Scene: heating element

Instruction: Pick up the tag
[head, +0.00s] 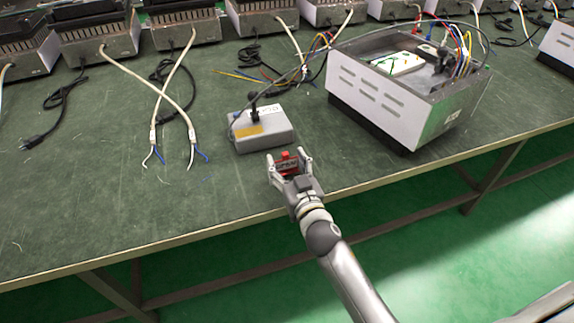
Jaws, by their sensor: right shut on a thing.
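My right gripper (287,160) reaches in from the bottom over the front part of the green workbench. It is shut on a small red tag (287,155), which shows between its two fingers. Part of the tag is hidden by the gripper. I cannot tell from this view whether the tag touches the bench top. A grey box (264,136) with a yellow label lies just beyond the fingertips. My left gripper is not in view.
An open metal case (395,105) with coloured wires inside stands at the right. Several heating units (100,35) line the back. Cables with bare ends (172,130) lie at left. The bench top (120,215) is clear at front left; its front edge (225,228) is near.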

